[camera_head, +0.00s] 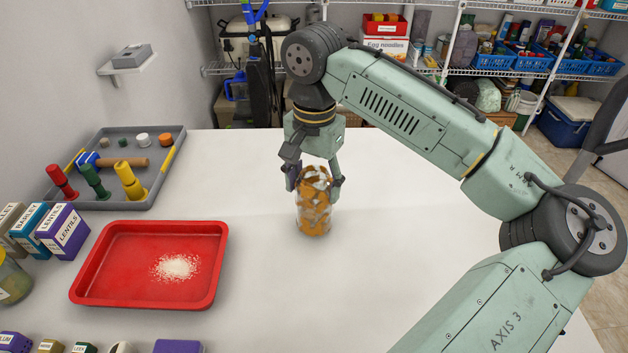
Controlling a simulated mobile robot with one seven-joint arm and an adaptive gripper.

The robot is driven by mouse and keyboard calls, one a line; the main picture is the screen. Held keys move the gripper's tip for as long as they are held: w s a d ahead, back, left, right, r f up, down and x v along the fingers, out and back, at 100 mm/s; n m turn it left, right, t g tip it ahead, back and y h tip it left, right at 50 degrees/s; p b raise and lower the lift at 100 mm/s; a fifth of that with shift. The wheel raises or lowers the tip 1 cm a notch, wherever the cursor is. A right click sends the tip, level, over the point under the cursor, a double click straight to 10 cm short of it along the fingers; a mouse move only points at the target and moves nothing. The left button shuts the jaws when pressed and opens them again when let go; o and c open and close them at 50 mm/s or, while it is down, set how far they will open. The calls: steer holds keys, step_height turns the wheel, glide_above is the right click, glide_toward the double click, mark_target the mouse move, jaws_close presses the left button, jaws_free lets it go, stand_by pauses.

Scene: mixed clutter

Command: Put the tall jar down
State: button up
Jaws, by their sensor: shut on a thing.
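The tall jar (313,214) is clear, with orange-brown contents, and stands upright over the middle of the white table. My gripper (314,184) comes down from above and is shut on the upper part of the jar, one finger on each side. The fingers and wrist hide part of its top. I cannot tell whether the jar's base touches the table or is slightly above it.
The white table (400,240) is clear around the jar. A red tray (150,297) with white grains lies at left. Behind it is a grey tray (153,197) with pegs and a mallet. Labelled boxes (62,230) stand at the left edge. Small blocks line the front left.

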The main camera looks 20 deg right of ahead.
steer(key=shift+f, duration=0.5)
steer(key=o, duration=1.1)
steer(key=shift+c, duration=0.2)
